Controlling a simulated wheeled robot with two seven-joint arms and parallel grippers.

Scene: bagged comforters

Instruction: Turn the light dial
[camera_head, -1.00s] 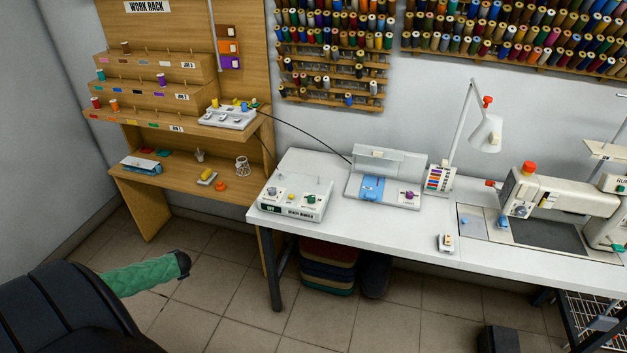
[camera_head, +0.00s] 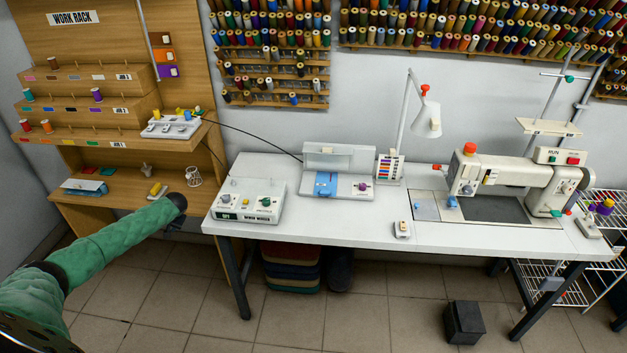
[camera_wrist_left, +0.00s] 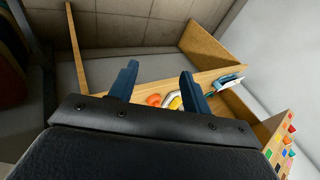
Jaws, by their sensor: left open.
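I cannot tell for sure which control is the light dial. A white lamp (camera_head: 427,121) with a red knob (camera_head: 424,90) stands on the table. A white control box (camera_head: 247,203) with a blue, a yellow and a green knob sits at the table's left end. A small switch box (camera_head: 403,229) lies at the front edge. My left gripper (camera_head: 176,209) is left of the table, in front of the work rack. The left wrist view shows its two dark blue fingers (camera_wrist_left: 160,80) apart with nothing between them. My right gripper is not in view.
A sewing machine (camera_head: 510,168) stands at the table's right. The white table (camera_head: 300,222) has clear space along its front. The wooden work rack (camera_head: 110,203) holds a multi-knob panel (camera_head: 172,126) and small items. A dark box (camera_head: 465,323) stands on the floor.

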